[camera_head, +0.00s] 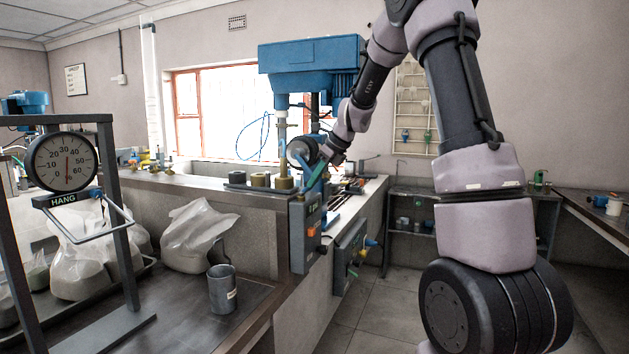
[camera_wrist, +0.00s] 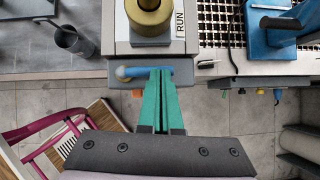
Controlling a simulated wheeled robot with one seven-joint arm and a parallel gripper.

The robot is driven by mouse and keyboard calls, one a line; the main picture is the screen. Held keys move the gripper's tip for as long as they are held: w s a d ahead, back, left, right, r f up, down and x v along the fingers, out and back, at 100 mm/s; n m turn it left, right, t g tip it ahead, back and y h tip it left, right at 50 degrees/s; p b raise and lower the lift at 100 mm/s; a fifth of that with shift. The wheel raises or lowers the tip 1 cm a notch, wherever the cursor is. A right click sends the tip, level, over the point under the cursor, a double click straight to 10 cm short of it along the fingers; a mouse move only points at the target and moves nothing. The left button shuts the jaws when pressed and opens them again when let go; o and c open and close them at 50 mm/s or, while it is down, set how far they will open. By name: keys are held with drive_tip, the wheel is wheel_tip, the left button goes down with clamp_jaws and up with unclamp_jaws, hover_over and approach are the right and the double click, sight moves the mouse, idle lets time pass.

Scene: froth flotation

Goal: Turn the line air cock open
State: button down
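In the wrist view a blue lever (camera_wrist: 131,72) with a pale rounded left end lies across the front of a grey housing (camera_wrist: 118,42). I take it for the line air cock, though no label on it is readable. My gripper (camera_wrist: 161,72) has its two green fingers side by side with only a thin dark line between them. Their tips overlap the lever's middle; whether they touch it is not clear. In the head view my gripper (camera_head: 318,176) is at the top of a grey control box (camera_head: 305,232), and the lever is not distinguishable there.
The blue flotation machine (camera_head: 310,55) stands behind my gripper. A second box (camera_head: 348,255) with a blue-handled fitting (camera_head: 371,243) hangs at the bench's right side. A hanging scale (camera_head: 64,161), bags (camera_head: 195,238) and a grey cup (camera_head: 222,289) are at left.

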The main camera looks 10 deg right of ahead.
drive_tip(key=shift+s, duration=0.1)
drive_tip(key=s+v, duration=0.1)
drive_tip(key=v, duration=1.4)
drive_tip(key=s+a+f+n+t+h, duration=0.1)
drive_tip(key=s+n, duration=1)
drive_tip(key=s, duration=0.3)
drive_tip(key=s+a+f+n+t+h, duration=0.1)
drive_tip(key=s+a+n+h, duration=0.1)
drive_tip(key=s+n, duration=0.9)
drive_tip(key=s, duration=0.3)
drive_tip(key=shift+t, duration=0.3)
